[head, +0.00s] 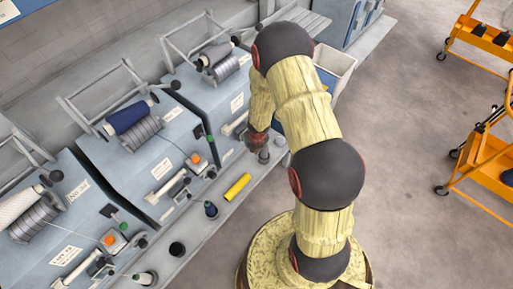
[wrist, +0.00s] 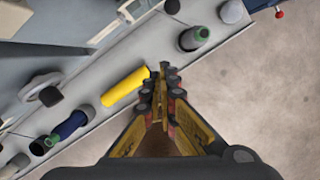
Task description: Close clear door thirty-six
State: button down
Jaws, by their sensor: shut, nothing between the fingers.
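I cannot make out clear door thirty-six for certain in either view. The blue-grey spinning units (head: 140,140) stand in a row at the left of the head view. They carry white labels whose numbers are too small to read. My gripper (wrist: 163,78) is shut and empty, with its fingers together in the wrist view. In the head view my gripper is partly hidden by my arm, over the ledge in front of the units. The yellow tube (wrist: 125,87) lies just left of the fingertips in the wrist view; I cannot tell the height gap.
The grey ledge (head: 190,237) carries the yellow tube (head: 237,187), a dark blue bobbin (head: 211,209) and several other bobbins and pegs. A white bin (head: 338,62) stands behind my arm. Orange carts (head: 483,165) stand at the right. The floor (head: 410,200) between is clear.

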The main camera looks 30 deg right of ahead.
jog(key=p+v, duration=0.4)
jog(key=v, duration=0.5)
jog(key=shift+w, duration=0.3)
jog(key=shift+r, duration=0.15)
jog(key=s+d+r+m+g+h, duration=0.2)
jog(key=s+d+m, duration=0.35)
jog(key=m, duration=0.65)
jog(key=s+r+m+g+h, duration=0.1)
jog(key=s+r+m, duration=0.4)
jog(key=r+m, duration=0.5)
jog(key=s+a+r+m+t+y+b, duration=0.1)
jog(key=s+a+r+m+t+b, duration=0.1)
jog(key=r, duration=0.6)
jog(key=s+a+r+m+t+y+b, duration=0.1)
jog(key=s+a+r+m+t+b, duration=0.1)
jog(key=s+a+r+m, duration=0.3)
jog(key=s+a+r+m+t+y+b, duration=0.1)
jog(key=s+a+r+m+b, duration=0.1)
jog(key=a+r, duration=0.8)
jog(key=s+r+m, duration=0.1)
jog(key=m, duration=0.1)
jog(key=shift+s+a+m+t+y, duration=0.2)
jog(key=shift+m+t+y, duration=0.1)
jog(key=shift+t, duration=0.1)
